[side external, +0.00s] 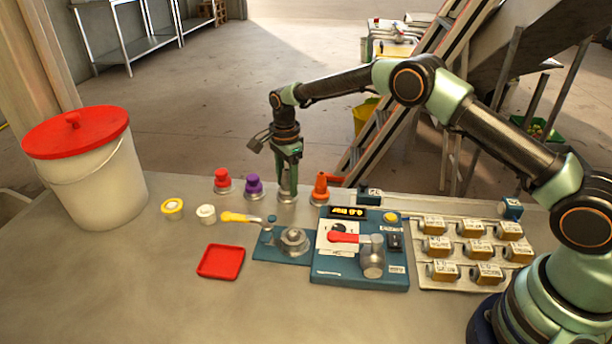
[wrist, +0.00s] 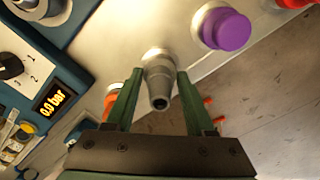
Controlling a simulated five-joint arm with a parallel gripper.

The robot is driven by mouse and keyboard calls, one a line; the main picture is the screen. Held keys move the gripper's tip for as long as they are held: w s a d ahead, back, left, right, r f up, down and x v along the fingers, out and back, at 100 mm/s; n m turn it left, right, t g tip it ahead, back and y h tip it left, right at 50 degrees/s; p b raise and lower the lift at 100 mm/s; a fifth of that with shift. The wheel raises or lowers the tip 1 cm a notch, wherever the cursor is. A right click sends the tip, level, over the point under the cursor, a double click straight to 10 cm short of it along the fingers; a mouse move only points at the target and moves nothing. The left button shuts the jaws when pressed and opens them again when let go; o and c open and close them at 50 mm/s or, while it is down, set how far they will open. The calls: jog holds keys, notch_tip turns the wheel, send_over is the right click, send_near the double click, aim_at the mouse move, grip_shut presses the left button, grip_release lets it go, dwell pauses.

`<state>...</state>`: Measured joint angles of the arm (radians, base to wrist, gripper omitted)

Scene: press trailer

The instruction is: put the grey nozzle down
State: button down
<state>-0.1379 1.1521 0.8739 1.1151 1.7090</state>
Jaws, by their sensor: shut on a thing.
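The grey nozzle (wrist: 159,82) is between the two fingers of my gripper (wrist: 159,74) in the wrist view, its open tip towards the camera. In the side view my gripper (side external: 288,160) points straight down at the back of the bench, shut on the nozzle. Below the fingers there, a grey round base (side external: 287,197) shows at bench level. The fingers hide much of the nozzle, and I cannot tell whether its foot rests on the bench or is just above it.
In front are a blue gauge panel (side external: 340,275) reading 0.0 bar, a yellow-handled valve (side external: 240,218) and a red tray (side external: 221,262). The front left bench is clear.

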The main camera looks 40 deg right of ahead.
jog(key=shift+c, duration=1.3)
grip_release()
jog(key=shift+f, duration=0.1)
